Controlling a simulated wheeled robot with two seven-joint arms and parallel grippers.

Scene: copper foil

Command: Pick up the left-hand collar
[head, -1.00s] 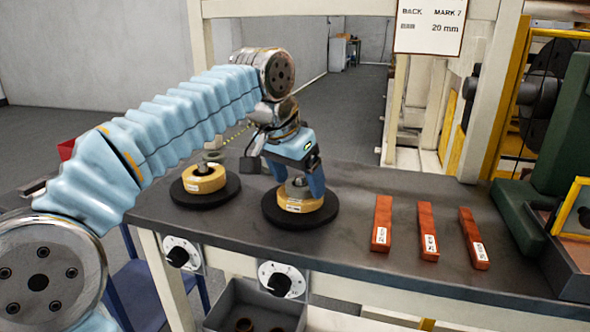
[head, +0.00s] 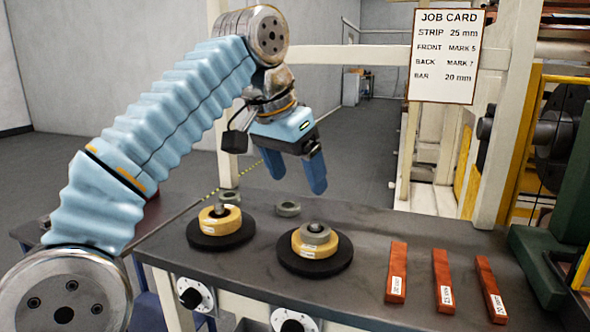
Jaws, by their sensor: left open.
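Several grey ring-shaped collars show in the head view. One left collar (head: 229,197) lies on the bench behind the left roll. Another grey collar (head: 288,209) lies on the bench between and behind the rolls. The left tan roll (head: 221,220) and the right tan roll (head: 315,246) rest on black discs. My left gripper (head: 296,182) is open and empty, fingers pointing down, above and behind the rolls, clear of the collars. My right gripper is out of view.
Three labelled copper-coloured bars (head: 442,280) lie on the right of the bench (head: 365,225). A green machine (head: 545,265) stands at the right end. A job card (head: 445,56) hangs on a pale frame.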

